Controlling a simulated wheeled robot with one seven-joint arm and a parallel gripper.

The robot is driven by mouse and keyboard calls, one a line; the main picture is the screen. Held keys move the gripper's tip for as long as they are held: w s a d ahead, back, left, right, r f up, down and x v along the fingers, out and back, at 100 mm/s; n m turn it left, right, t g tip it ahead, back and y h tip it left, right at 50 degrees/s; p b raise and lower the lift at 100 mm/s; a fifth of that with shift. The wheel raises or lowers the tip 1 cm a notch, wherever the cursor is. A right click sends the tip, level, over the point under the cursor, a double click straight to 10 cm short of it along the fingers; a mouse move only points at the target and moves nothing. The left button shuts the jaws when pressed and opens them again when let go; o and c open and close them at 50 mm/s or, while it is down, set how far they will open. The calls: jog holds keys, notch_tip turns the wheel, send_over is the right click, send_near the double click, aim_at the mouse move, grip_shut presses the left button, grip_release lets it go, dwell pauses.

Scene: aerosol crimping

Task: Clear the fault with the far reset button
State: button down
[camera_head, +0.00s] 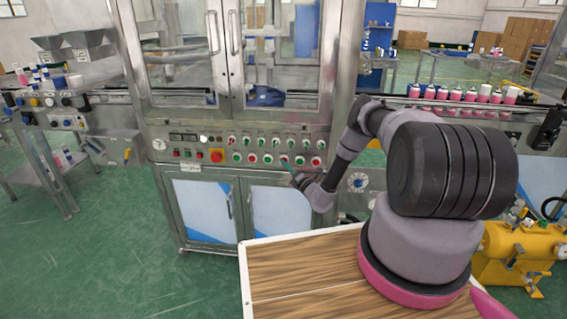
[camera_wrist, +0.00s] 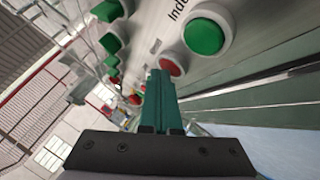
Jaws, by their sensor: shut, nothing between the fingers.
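The control panel (camera_head: 165,135) of the steel machine carries rows of red and green round buttons. I cannot read which one is the far reset button. My gripper (camera_head: 284,163) is in front of the lower row, right of its middle. In the wrist view its green fingers (camera_wrist: 160,74) are shut together and empty. Their tips appear close to a red button (camera_wrist: 171,66), which they partly hide; contact cannot be told. A large green button (camera_wrist: 205,36) in a white ring is just right of it, near a cut-off label starting "Inde".
Glass doors (camera_head: 180,50) stand above and cabinet doors (camera_head: 205,208) below. A conveyor with pink cans (camera_head: 470,96) is at right. A wood-topped surface (camera_head: 300,270) is in front.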

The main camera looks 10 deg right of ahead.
jog(key=shift+s+a, duration=0.25)
jog(key=shift+s, duration=0.5)
jog(key=shift+s, duration=0.1)
jog(key=s, duration=0.1)
jog(key=s+a, duration=0.1)
jog(key=s, duration=0.2)
jog(key=shift+s+a, duration=0.3)
dwell(0.4)
